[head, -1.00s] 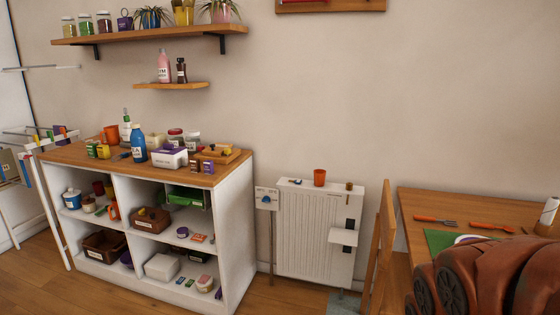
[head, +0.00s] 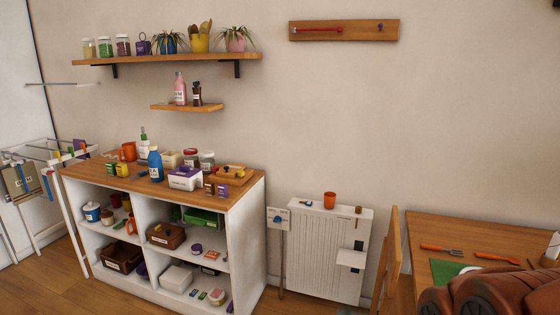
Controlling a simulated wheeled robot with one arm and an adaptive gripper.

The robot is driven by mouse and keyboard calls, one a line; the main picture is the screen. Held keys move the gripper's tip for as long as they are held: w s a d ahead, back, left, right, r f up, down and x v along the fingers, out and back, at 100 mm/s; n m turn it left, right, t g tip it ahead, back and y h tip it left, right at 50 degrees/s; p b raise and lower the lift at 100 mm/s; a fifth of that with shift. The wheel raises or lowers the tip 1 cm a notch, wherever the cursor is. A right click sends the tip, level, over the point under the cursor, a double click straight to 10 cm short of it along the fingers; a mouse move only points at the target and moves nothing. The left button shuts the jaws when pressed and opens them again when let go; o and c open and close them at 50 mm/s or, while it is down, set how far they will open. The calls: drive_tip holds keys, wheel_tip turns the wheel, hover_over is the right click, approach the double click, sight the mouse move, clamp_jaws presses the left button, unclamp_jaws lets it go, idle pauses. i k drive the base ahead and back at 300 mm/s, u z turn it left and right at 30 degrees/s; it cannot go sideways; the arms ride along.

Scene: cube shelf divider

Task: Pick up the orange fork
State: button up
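The orange fork (head: 438,248) lies flat on the wooden table at the right of the head view. It has an orange handle at the left and what looks like a greyish pronged end at the right. Nothing covers it. My gripper is not to be seen in this view. A reddish-brown rounded form, cut by the lower right edge, hides part of the table in front of the fork.
Another orange-handled utensil (head: 494,256) lies right of the fork on the table (head: 425,228). A green mat (head: 444,270) lies just in front. A wooden chair (head: 392,250) stands at the table's left side, beside the radiator (head: 322,255).

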sight(426, 246)
drive_tip(key=z, duration=0.85)
drive_tip(key=k, duration=0.45)
drive_tip(key=z, duration=0.65)
drive_tip(key=i, duration=2.1)
drive_tip(key=u, duration=1.95)
